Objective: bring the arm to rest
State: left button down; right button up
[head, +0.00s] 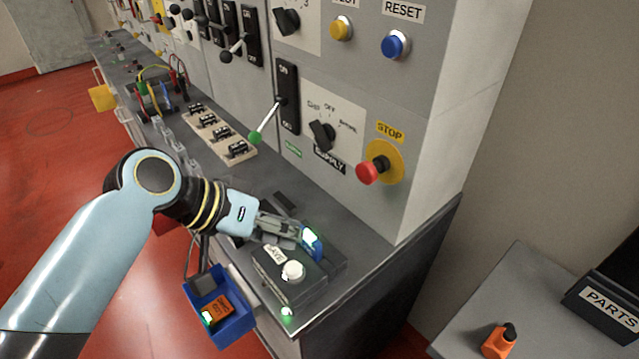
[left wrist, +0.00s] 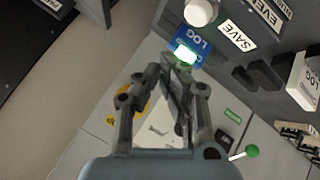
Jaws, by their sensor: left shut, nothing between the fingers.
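My left arm (head: 82,262) reaches in from the left over the grey bench. My left gripper (head: 296,232) is shut and empty, just beside a blue LOG piece with a lit green-white face (head: 312,242). In the left wrist view the shut fingertips (left wrist: 168,68) point toward the blue LOG piece (left wrist: 190,46). I cannot tell whether they touch it. The piece stands by a dark box with a SAVE label and a white round button (head: 292,271). My right gripper is not in view.
A panel with a red stop button (head: 370,171) and a green-tipped lever (head: 257,136) rises behind the bench. A blue bin (head: 236,325) hangs at the bench front. A side table with an orange item (head: 498,342) and a PARTS box (head: 606,303) stands at right.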

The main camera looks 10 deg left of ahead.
pick_arm(q)
jog(key=s+a+r+n+g+y, duration=0.15)
jog(key=s+a+y, duration=0.25)
jog(key=s+a, duration=0.45)
jog(key=s+a+r+y, duration=0.3)
jog(key=s+a+y, duration=0.25)
jog(key=s, duration=0.55)
notch_tip(320, 180, down, 35)
jog(key=a+g+b, duration=0.1)
jog(key=a+b, duration=0.2)
jog(key=b, duration=0.8)
jog(key=s+f+b, duration=0.3)
jog(key=s+f, duration=0.3)
jog(key=f, duration=0.3)
jog(key=s+f+g+b, duration=0.1)
jog(key=s+f+b, duration=0.3)
jog(key=s+f, duration=0.3)
jog(key=s+a+f+h+b, duration=0.1)
jog(key=s+f+b, duration=0.2)
jog(key=s+f, duration=0.4)
notch_tip(320, 180, down, 6)
jog(key=shift+f+g+b, duration=0.15)
jog(key=shift+g+b, duration=0.2)
